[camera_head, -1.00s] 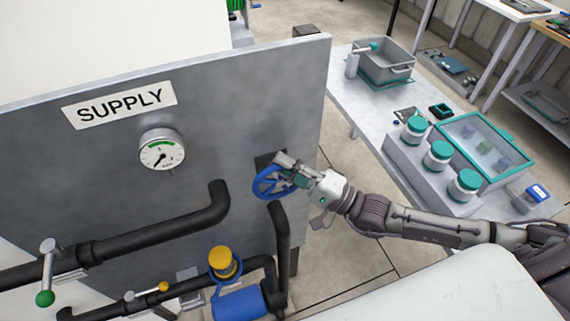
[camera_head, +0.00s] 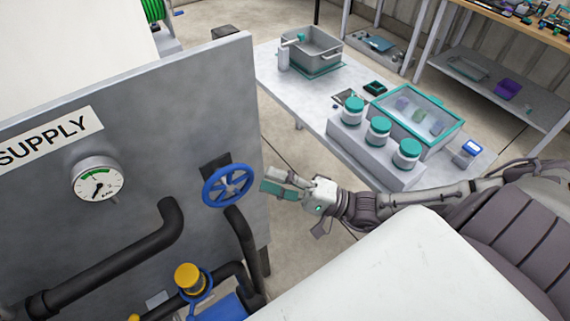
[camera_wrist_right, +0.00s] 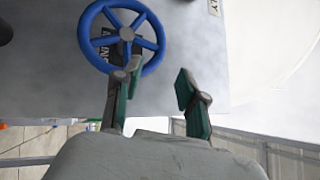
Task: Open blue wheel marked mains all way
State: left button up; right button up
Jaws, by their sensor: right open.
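The blue wheel (camera_head: 228,186) is mounted on the grey panel, right of the pressure gauge, near the panel's right edge. In the right wrist view the blue wheel (camera_wrist_right: 122,38) shows whole at the upper left, with a dark label partly hidden behind it. My right gripper (camera_head: 268,181) is open and empty, just right of the wheel and apart from it. In the right wrist view its two green-padded fingers (camera_wrist_right: 153,82) are spread, the left one overlapping the wheel's lower rim in the picture. My left gripper is not in view.
The SUPPLY panel (camera_head: 130,110) carries a gauge (camera_head: 97,178) and a black pipe (camera_head: 110,262) left of the wheel. A yellow-capped valve (camera_head: 189,278) sits below. A table (camera_head: 285,88) with jars and a teal-framed case (camera_head: 415,115) stands behind my right arm.

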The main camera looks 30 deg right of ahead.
jog(key=shift+v, duration=1.3)
